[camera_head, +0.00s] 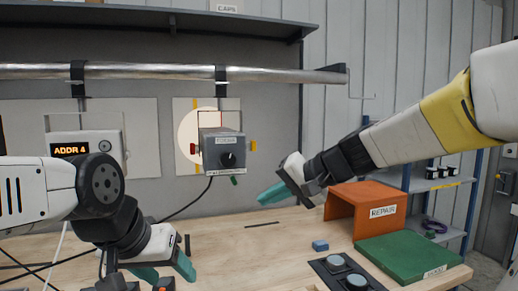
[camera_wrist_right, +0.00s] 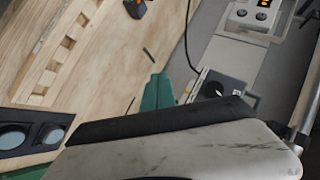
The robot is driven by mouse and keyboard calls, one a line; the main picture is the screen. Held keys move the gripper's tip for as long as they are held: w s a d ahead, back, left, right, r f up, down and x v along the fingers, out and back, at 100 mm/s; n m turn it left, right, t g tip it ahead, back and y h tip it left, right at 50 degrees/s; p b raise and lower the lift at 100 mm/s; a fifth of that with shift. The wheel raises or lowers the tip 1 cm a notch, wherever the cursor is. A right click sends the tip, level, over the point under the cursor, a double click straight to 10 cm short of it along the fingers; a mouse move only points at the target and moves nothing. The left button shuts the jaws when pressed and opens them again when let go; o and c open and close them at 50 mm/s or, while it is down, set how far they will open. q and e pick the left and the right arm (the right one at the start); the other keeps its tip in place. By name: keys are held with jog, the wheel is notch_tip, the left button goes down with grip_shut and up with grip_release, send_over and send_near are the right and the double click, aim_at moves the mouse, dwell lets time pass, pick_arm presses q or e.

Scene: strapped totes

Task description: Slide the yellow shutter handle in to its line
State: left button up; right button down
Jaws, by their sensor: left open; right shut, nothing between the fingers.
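A grey box (camera_head: 222,152) with a black knob hangs in front of a white panel with a pale disc. The small yellow handle (camera_head: 253,146) sticks out at the box's right side, and a red piece (camera_head: 193,149) at its left. I cannot make out the handle's line. My right gripper (camera_head: 268,195) is shut and empty, below and right of the handle, apart from it. Its teal fingers (camera_wrist_right: 158,92) show in the right wrist view, near the box's dark knob; the handle cannot be made out there. My left gripper (camera_head: 168,271) is open, low over the bench.
A metal pipe (camera_head: 170,73) runs above the box, under a dark shelf (camera_head: 150,18). An orange REPAIR bin (camera_head: 366,207) and a green block (camera_head: 408,256) stand at right. A cable hangs below the box.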

jog(key=w+d+r+m+t, duration=0.2)
jog(key=w+d+m+t, duration=0.1)
jog(key=w, duration=0.5)
jog(key=w+d+r+m+t, duration=0.2)
jog(key=w+d+m+t, duration=0.1)
jog(key=w, duration=0.6)
jog(key=w+d+r+m+t, duration=0.2)
jog(key=w+d+r+m, duration=0.1)
jog(key=w, duration=0.5)
jog(key=w+a, duration=0.7)
jog(key=a, duration=0.1)
jog(key=shift+f, duration=0.2)
jog(key=shift+a, duration=0.1)
